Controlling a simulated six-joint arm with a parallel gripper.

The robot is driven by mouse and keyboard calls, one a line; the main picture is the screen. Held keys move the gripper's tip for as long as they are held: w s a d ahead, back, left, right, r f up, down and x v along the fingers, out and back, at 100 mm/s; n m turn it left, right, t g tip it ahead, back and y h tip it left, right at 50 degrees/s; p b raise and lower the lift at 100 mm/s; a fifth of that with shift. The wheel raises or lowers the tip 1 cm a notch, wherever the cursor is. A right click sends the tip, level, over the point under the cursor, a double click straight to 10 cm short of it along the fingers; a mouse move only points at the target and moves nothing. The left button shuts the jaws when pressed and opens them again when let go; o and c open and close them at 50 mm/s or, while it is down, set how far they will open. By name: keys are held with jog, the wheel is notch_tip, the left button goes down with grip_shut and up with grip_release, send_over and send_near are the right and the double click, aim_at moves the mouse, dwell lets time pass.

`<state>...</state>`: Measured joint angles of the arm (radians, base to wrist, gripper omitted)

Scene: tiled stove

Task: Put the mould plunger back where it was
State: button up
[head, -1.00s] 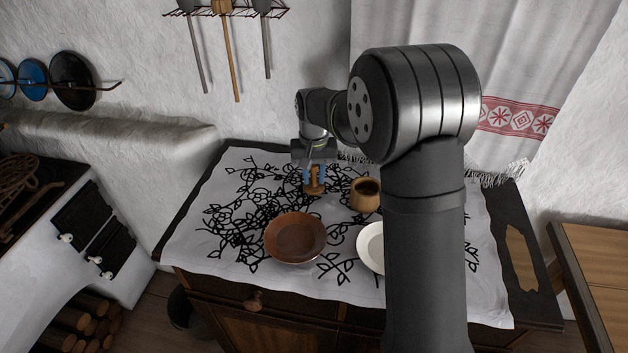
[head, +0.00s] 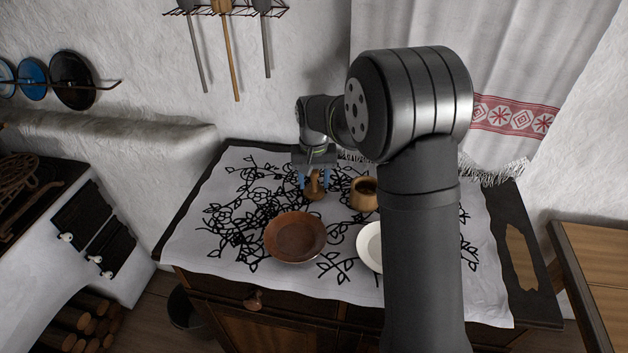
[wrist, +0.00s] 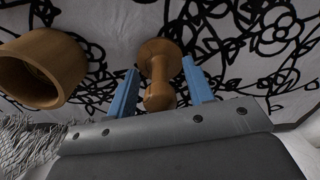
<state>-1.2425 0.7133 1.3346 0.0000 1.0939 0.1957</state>
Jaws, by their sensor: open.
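The wooden mould plunger (head: 315,188) stands upright on the patterned cloth, with a wide round base and a knobbed handle. My gripper (head: 315,182) is open, with its blue fingers on either side of the plunger's handle. In the wrist view the plunger (wrist: 159,75) sits between the two blue fingers (wrist: 160,90), with a gap on each side. A hollow wooden mould cup (head: 364,194) stands just right of the plunger. It also shows in the wrist view (wrist: 68,62), at the left, with its dark opening in sight.
A brown clay plate (head: 295,237) lies in front of the plunger. A white plate (head: 370,246) is partly hidden behind my arm. The cloth (head: 215,255) left of the brown plate is clear. A fringed curtain (head: 430,60) hangs behind the table.

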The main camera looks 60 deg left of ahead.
notch_tip(320, 180, up, 12)
jog(key=shift+f, duration=0.1)
dwell(0.5)
notch_tip(320, 180, down, 12)
jog(key=shift+f, duration=0.1)
notch_tip(320, 180, up, 2)
jog(key=shift+r, duration=0.85)
jog(key=shift+o, duration=0.2)
